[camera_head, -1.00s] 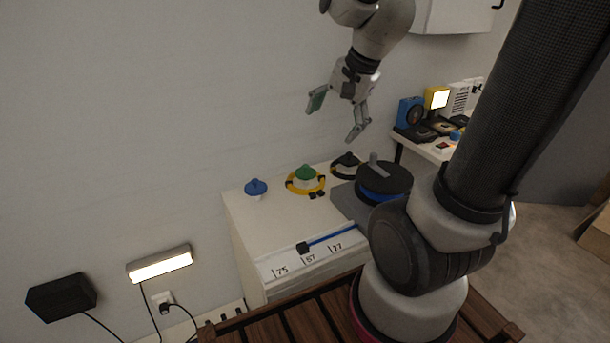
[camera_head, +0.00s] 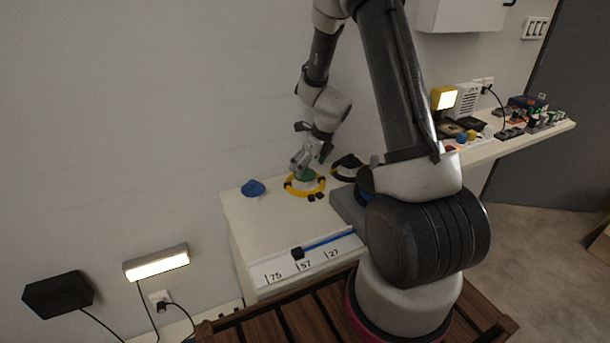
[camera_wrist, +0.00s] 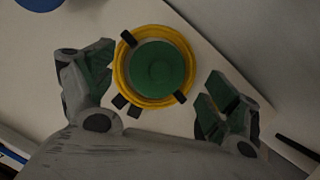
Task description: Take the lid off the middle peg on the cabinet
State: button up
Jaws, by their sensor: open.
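On the white cabinet (camera_head: 245,228) stand a blue lid (camera_head: 253,188) at left, a green lid (camera_head: 306,176) in the middle and a black piece (camera_head: 347,165) at right. A yellow ring (camera_head: 293,190) with black blocks lies around the green lid. In the wrist view the green lid (camera_wrist: 157,66) sits inside the yellow ring (camera_wrist: 121,86), between my spread fingers and slightly ahead of them. My gripper (camera_wrist: 153,98) is open and empty. In the head view my gripper (camera_head: 304,162) is just above the green lid and partly covers it. The peg is hidden.
A blue bar with a black end (camera_head: 298,253) lies near the numbered front edge. A grey box (camera_head: 347,204) stands to the right, partly behind my arm. The wall is close behind the cabinet. A shelf (camera_head: 485,153) with several devices is at right.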

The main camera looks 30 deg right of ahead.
aim_at(305, 173)
jog(key=x, duration=0.2)
jog(key=shift+w+f, duration=0.15)
jog(key=shift+f, duration=0.15)
jog(key=shift+a, duration=0.1)
jog(key=c, duration=0.9)
jog(key=shift+o, duration=0.2)
jog(key=shift+r, duration=0.1)
